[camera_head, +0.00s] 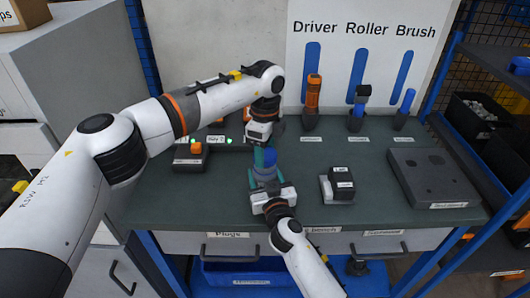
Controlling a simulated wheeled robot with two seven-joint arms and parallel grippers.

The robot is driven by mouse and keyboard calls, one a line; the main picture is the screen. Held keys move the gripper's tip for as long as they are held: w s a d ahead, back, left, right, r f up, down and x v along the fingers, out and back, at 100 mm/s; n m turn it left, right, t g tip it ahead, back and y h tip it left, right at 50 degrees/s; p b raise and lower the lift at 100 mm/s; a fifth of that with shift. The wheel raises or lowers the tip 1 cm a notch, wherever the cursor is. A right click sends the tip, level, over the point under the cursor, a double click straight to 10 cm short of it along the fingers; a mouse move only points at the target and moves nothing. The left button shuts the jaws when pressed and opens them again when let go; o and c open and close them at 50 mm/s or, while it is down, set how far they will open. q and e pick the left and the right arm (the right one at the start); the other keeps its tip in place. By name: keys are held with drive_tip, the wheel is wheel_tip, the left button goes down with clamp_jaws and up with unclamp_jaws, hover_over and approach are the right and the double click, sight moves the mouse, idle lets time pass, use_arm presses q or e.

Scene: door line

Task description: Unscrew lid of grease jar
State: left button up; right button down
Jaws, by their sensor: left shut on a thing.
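The grease jar (264,172) is a small blue, round thing standing upright near the front middle of the green bench top. My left gripper (264,156) points down from above and is shut on the jar's lid at the top. The lid is mostly covered by its fingers. My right gripper (266,183) reaches in from the front, low at the jar's body. Its fingertips are partly hidden, so whether they grip the jar is unclear.
The bench top (330,215) has free room in front. Right of the jar is a black and white block (338,186), then a grey holed block (432,175). Behind stand an orange driver (312,96) and blue tools. A dark box (190,157) is at left.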

use_arm(q)
drive_tip(key=shift+r, duration=0.15)
use_arm(e)
drive_tip(key=shift+f, duration=0.1)
use_arm(q)
drive_tip(key=shift+r, duration=1.95)
use_arm(e)
drive_tip(key=shift+c, duration=1.8)
unclamp_jaws()
